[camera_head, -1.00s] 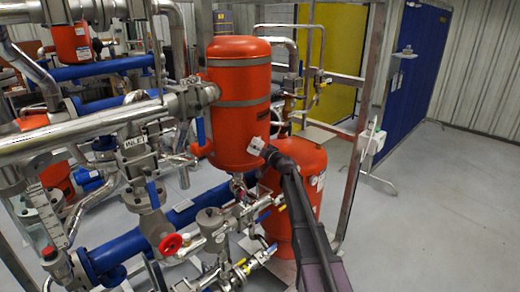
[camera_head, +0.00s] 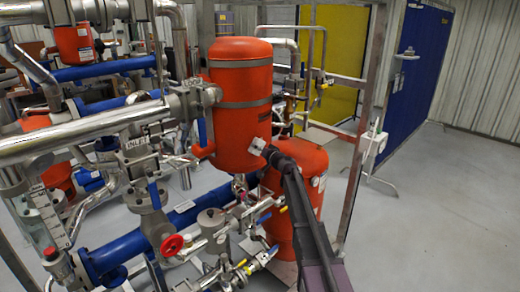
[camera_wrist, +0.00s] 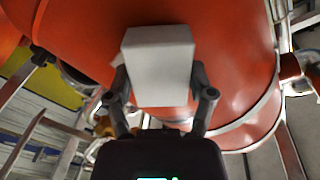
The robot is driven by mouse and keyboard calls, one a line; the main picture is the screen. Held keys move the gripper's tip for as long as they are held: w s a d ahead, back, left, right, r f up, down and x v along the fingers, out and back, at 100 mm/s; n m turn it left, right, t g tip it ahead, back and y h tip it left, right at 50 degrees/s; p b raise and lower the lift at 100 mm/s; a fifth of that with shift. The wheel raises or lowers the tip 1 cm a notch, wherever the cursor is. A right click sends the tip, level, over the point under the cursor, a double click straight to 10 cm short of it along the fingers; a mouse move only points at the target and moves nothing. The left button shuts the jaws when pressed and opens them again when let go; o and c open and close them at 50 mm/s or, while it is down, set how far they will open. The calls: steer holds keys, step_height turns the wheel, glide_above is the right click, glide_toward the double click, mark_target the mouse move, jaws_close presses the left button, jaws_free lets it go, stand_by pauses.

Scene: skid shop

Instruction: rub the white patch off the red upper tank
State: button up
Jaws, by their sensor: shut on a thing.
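The red upper tank (camera_head: 238,110) stands upright among the pipes, with grey bands around it. My gripper (camera_wrist: 160,90) is shut on a pale grey-white block (camera_wrist: 160,62), one finger on each side. The block is at the lower right side of the upper tank, its far face toward the red wall; I cannot tell whether it touches. In the head view the block (camera_head: 258,146) shows as a small white spot at the gripper's tip. A thin pale sliver shows left of the block in the wrist view; I cannot tell if it is the white patch. The block hides the wall behind it.
A second red tank (camera_head: 300,185) stands below and right, close to my arm. A steel frame post (camera_head: 362,125) rises right of it. Pipes, valves and a red handwheel (camera_head: 171,244) crowd the left. The grey floor (camera_head: 440,210) at right is mostly clear.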

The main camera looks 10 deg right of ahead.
mark_target(265, 144)
steer(key=shift+w+d, duration=0.35)
steer(key=shift+d, duration=0.5)
steer(key=shift+w+d, duration=0.35)
steer(key=shift+d, duration=0.45)
steer(key=shift+w+a, duration=0.1)
steer(key=shift+w, duration=0.05)
steer(key=shift+s+a, duration=0.55)
steer(key=shift+a, duration=0.35)
steer(key=shift+s+a, duration=0.5)
steer(key=shift+a, duration=0.4)
steer(key=v, duration=0.6)
steer(key=shift+s+d, duration=0.1)
